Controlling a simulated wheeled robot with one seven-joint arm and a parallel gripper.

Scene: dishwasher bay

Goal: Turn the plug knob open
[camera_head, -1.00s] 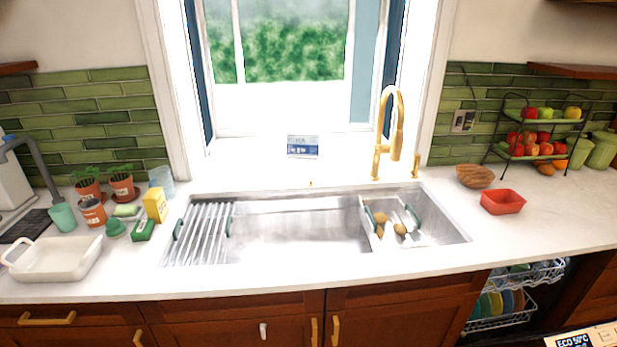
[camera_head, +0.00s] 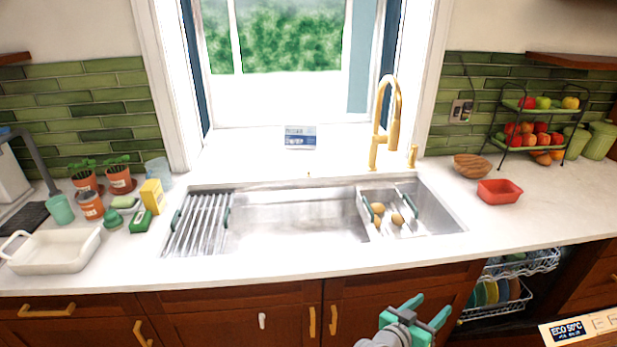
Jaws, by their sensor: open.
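My gripper (camera_head: 426,310) shows at the bottom right of centre, in front of the cabinet doors. Its two green fingers are apart with nothing between them. A small white knob or handle (camera_head: 262,320) is on the cabinet front below the sink, well left of my gripper. A tiny gold spot (camera_head: 308,174) shows on the counter behind the sink rim. I cannot tell which of these is the plug knob. The steel sink (camera_head: 290,222) is set in the counter. Its drain is not visible.
A tall gold faucet (camera_head: 378,130) stands behind the sink. A drying rack (camera_head: 200,222) and a colander with brown items (camera_head: 408,230) sit over the basin. A red tub (camera_head: 498,191) is at right. The dishwasher (camera_head: 500,290) is open at lower right.

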